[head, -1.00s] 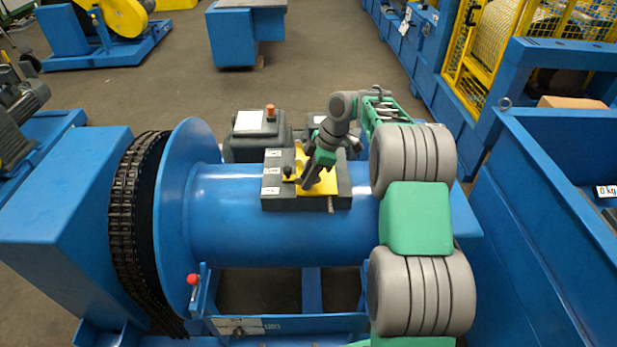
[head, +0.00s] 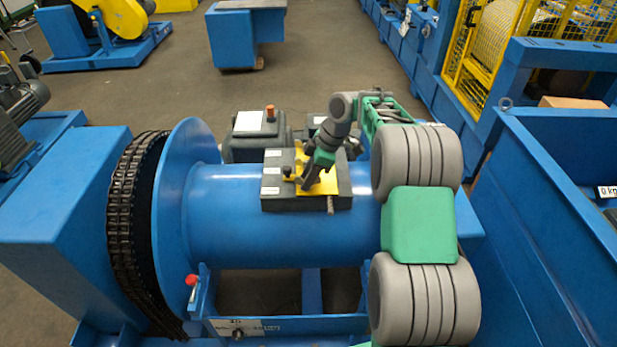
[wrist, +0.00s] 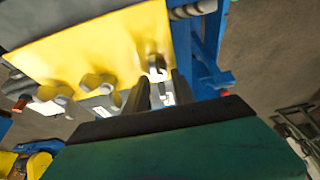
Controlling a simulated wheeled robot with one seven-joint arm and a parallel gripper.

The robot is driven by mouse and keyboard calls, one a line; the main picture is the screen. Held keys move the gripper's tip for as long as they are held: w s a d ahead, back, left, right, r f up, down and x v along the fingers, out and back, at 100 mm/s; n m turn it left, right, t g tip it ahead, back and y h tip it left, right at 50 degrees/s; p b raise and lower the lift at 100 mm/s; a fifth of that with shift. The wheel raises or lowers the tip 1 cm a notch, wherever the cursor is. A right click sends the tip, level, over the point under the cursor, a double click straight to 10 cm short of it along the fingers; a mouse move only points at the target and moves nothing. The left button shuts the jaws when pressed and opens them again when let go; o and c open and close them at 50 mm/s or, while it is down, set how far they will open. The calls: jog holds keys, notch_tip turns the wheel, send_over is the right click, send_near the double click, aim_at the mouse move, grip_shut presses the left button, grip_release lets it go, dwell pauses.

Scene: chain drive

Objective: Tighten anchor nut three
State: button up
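A dark anchor block (head: 340,204) with white labels sits on top of the blue drum (head: 240,225). A yellow plate (head: 328,183) lies on it. I cannot read which nut carries number three.
A heavy black chain (head: 125,220) runs round the drum's left flange. A red-knobbed lever (head: 192,282) stands at the drum's front. Two dark boxes, one with an orange knob (head: 270,113), are behind the block. A blue bin (head: 560,190) stands at the right.

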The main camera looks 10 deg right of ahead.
jog(key=p+v, duration=0.1)
jog(key=v, duration=0.7)
jog(key=shift+p, duration=0.3)
jog(key=shift+f, duration=0.1)
jog(key=s+a+r+m+t+h, duration=0.1)
jog(key=s+a+r+m, duration=0.2)
jog(key=s+m, duration=0.15)
jog(key=s+a+r+m+h, duration=0.1)
jog(key=s+a+r+m, duration=0.2)
jog(key=s, duration=0.3)
jog(key=s+d+f+m+h, duration=0.1)
jog(key=s+m, duration=0.3)
jog(key=s, duration=0.4)
jog(key=s+d+f+m+t+h, duration=0.1)
jog(key=s+d+f+m, duration=0.1)
jog(key=s, duration=0.6)
jog(key=shift+f+m+p, duration=0.35)
jog(key=shift+f+m, duration=0.15)
jog(key=shift+m, duration=0.45)
